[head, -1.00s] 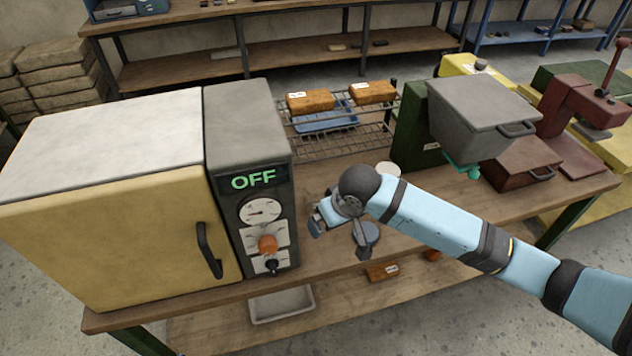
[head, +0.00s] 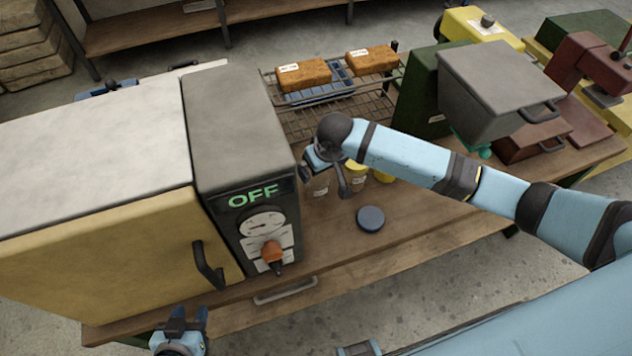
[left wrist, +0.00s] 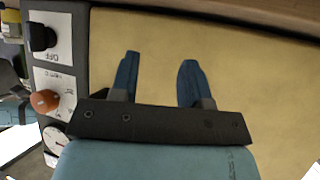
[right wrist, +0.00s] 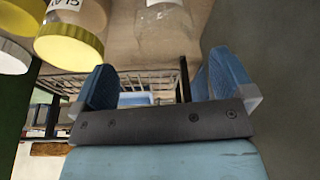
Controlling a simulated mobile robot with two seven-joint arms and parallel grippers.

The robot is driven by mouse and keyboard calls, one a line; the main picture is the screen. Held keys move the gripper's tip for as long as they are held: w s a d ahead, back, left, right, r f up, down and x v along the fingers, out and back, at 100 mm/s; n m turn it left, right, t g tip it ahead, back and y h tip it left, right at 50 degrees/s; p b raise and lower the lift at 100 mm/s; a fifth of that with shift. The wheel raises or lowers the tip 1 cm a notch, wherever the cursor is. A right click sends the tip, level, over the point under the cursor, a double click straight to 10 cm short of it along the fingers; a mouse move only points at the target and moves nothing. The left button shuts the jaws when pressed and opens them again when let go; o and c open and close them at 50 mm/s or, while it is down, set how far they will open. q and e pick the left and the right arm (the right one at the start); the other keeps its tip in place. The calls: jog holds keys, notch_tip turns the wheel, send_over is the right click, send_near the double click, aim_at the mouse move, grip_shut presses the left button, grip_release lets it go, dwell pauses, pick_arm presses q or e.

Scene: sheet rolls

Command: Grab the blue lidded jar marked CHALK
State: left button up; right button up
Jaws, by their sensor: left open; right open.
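No CHALK marking is legible in any view. A round blue-grey lid-like disc (head: 370,218) is on the bench; I cannot tell if it tops a jar. A clear labelled jar (head: 319,188) stands left of it, its top hidden by my right gripper (head: 325,175). In the right wrist view a clear jar (right wrist: 165,28) shows beyond the open right gripper (right wrist: 157,88), its lid not clearly visible. The right gripper holds nothing visible. My left gripper (head: 186,322) is open and empty at the bottom; its fingers (left wrist: 160,82) face the oven door in the left wrist view.
A yellow-lidded jar (right wrist: 70,35) stands beside the clear jar. The oven (head: 240,130), reading OFF, stands close on the left. A wire rack (head: 310,122) with orange-brown blocks is behind the jars. A grey bin (head: 495,90) is at right. The front right bench is clear.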

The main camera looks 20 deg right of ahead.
aim_at(316, 184)
jog(key=x, duration=0.7)
jog(key=shift+w+a+f+p, duration=0.2)
jog(key=shift+w+a+p, duration=0.1)
jog(key=shift+w+p, duration=0.1)
jog(key=shift+s, duration=0.1)
jog(key=shift+c, duration=0.5)
jog(key=c, duration=0.9)
jog(key=shift+r, duration=0.1)
